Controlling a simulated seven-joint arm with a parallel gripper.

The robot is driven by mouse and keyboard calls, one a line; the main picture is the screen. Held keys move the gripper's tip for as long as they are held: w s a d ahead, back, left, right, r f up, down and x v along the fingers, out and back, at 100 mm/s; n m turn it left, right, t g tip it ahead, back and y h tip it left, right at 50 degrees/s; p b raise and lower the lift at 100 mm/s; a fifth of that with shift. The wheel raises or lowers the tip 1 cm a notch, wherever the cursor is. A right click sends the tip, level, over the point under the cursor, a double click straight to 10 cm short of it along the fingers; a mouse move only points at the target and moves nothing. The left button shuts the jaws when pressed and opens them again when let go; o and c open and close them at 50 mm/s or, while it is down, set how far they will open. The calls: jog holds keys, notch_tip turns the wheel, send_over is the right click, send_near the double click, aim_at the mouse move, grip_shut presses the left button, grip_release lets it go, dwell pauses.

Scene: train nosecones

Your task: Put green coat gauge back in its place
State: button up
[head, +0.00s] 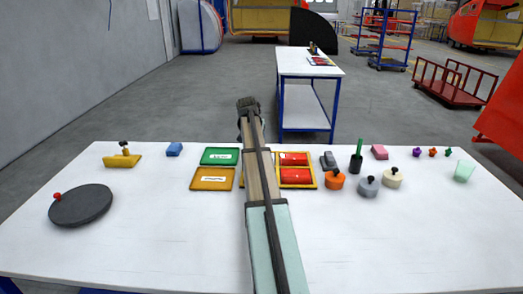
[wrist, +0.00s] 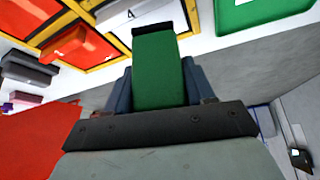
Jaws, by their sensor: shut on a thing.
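My gripper (wrist: 161,82) is shut on a green block with a black end, which I take as the green coat gauge (wrist: 158,65). In the wrist view the gauge's black end lies across the edge of a pale compartment with a dark mark. That compartment belongs to a yellow-framed case (wrist: 193,15), which also shows in the head view (head: 298,187). Red gauges (wrist: 75,45) lie in other compartments. I cannot tell how high the gauge is above the case. In the head view my arm hides the case's left part, and the gripper's fingers and the gauge do not show.
A green tray (head: 220,156) and an orange tray (head: 212,179) lie left of the case. Right of it stand a dark grey object (head: 329,161), an orange knobbed weight (head: 335,181) and a black cup (head: 355,165). The table's front is mostly clear.

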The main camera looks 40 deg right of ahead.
jog(key=w+d+r+m+g, duration=0.1)
jog(key=w+d+r+m, duration=0.15)
jog(key=w+d, duration=0.8)
jog(key=shift+s+d+f+m+g+h, duration=0.15)
jog(key=shift+s+d+f+m+g, duration=0.35)
jog(key=shift+f, duration=1.3)
jog(key=shift+s+d+f+m+g+h, duration=0.15)
jog(key=shift+f+m, duration=0.6)
jog(key=shift+f, duration=1)
jog(key=shift+s+d+f+m+g+h, duration=0.15)
jog(key=shift+s+f+m+g, duration=0.35)
jog(key=shift+f, duration=1.3)
jog(key=shift+w+f, duration=0.15)
jog(key=shift+w, duration=0.05)
jog(key=o, duration=1.1)
jog(key=shift+o, duration=0.2)
jog(key=v, duration=1.2)
